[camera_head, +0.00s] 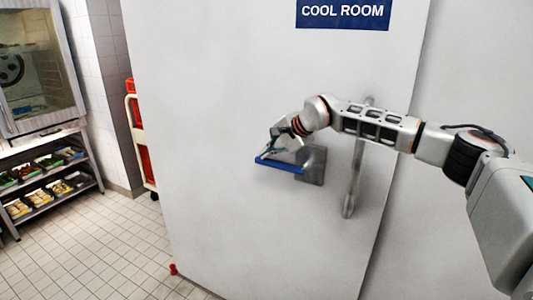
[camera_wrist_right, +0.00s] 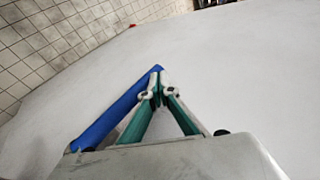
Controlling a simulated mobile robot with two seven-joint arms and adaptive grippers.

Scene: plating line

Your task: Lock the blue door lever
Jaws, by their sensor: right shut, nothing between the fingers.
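The blue door lever (camera_head: 279,165) lies close to horizontal on the white cool room door (camera_head: 215,100), in front of a grey metal plate (camera_head: 316,166). Its left end sits slightly higher than its right end. My right gripper (camera_head: 275,146) is just above the lever near its left part. In the right wrist view the lever (camera_wrist_right: 112,112) runs along the left side of my gripper (camera_wrist_right: 160,85), whose fingers are shut with nothing between them. I cannot tell whether a finger touches the lever. My left gripper is out of view.
A vertical grey pull handle (camera_head: 352,185) stands right of the plate, behind my right arm. A blue COOL ROOM sign (camera_head: 343,13) is above. A cart with red crates (camera_head: 146,160) and a food rack (camera_head: 50,190) stand at left.

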